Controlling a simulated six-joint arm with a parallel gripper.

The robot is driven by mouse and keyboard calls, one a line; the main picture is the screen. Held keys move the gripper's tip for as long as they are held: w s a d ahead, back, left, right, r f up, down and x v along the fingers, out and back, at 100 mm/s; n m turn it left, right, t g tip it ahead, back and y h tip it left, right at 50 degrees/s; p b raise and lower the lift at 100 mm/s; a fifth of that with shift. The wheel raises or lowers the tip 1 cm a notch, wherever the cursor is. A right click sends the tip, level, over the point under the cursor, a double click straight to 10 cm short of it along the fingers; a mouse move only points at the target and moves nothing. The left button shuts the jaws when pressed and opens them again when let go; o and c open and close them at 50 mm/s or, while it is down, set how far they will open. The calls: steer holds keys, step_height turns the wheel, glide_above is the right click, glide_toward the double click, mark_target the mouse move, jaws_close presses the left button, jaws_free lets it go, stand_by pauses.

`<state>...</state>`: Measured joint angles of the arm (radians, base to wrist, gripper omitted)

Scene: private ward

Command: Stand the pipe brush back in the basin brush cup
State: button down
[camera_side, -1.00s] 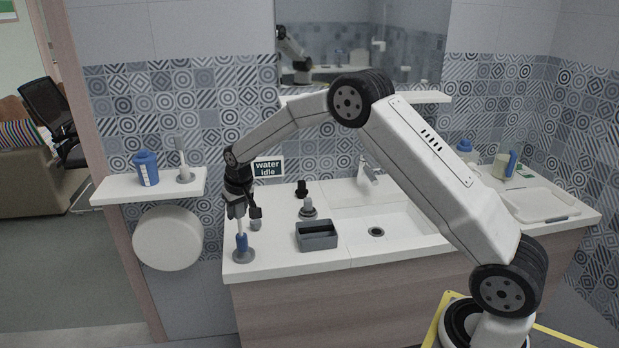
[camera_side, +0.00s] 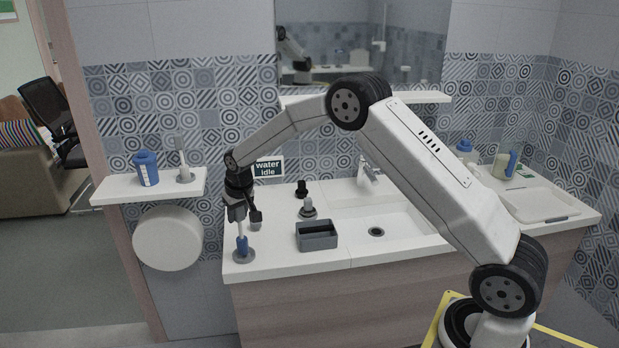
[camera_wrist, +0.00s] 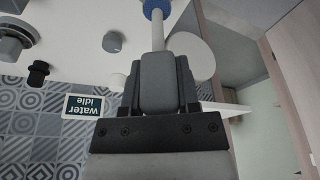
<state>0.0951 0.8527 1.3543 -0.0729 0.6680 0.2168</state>
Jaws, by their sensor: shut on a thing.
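The pipe brush has a grey handle (camera_wrist: 158,82), a white stem (camera_wrist: 157,32) and a blue lower part (camera_side: 242,245). My gripper (camera_side: 237,212) is shut on the grey handle, above the left end of the basin counter. The brush hangs about upright, blue end down. A round grey base (camera_side: 243,257), which looks like the basin brush cup, sits on the counter directly below. The blue part overlaps it in the side view; I cannot tell whether it is inside or just above.
A small grey object (camera_side: 256,224) stands close behind my gripper. A dark open box (camera_side: 317,236) and a grey round fitting (camera_side: 308,209) are to the right, before the basin. A wall shelf (camera_side: 120,190) on the left holds a blue container (camera_side: 146,169) and another stemmed item (camera_side: 184,163).

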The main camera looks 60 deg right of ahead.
steer(key=shift+f, duration=0.6)
stand_by(0.6)
steer(key=shift+c, duration=1.3)
jaws_free()
steer(key=shift+r, duration=0.1)
steer(key=v, duration=0.7)
steer(key=shift+r, duration=0.3)
steer(key=shift+s+r, duration=0.1)
steer(key=shift+r, duration=0.05)
steer(key=shift+r, duration=1.85)
